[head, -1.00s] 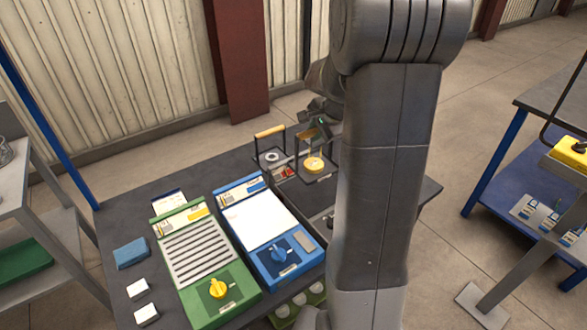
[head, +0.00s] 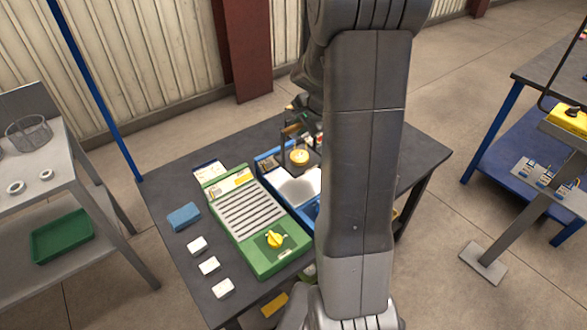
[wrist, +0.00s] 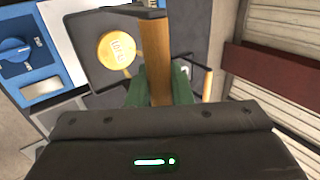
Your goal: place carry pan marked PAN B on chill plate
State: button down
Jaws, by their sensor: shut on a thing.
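My gripper (wrist: 161,90) is shut on the upright wooden handle of a dark carry pan (wrist: 92,72). A round yellow piece (wrist: 117,48) sits in the pan; its lettering is too small to read. In the head view the pan, with its yellow piece (head: 299,156), hangs over the blue unit (head: 267,162), and a shadow falls on the unit's white plate (head: 297,188). This looks like the chill plate, but its label is unreadable. The pan appears apart from the plate. No PAN B mark is legible. My arm hides part of the blue unit.
A green slatted unit (head: 262,255) with a yellow knob stands left of the blue one. A blue block (head: 183,216) and several white blocks (head: 209,265) lie at the table's left. Another wooden handle (wrist: 208,85) stands near my gripper in the wrist view.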

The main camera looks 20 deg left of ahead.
aim_at(296, 152)
notch_tip(296, 152, down, 8)
jog(key=shift+w+f+b, duration=0.1)
jog(key=shift+f+b, duration=0.15)
jog(key=shift+b, duration=0.1)
jog(key=shift+f, duration=0.15)
jog(key=c, duration=1.3)
grip_release()
jog(key=shift+d+r, duration=0.1)
jog(key=shift+r, duration=0.2)
jog(key=v, duration=1.1)
jog(key=shift+d+r, duration=0.2)
jog(key=shift+r, duration=0.05)
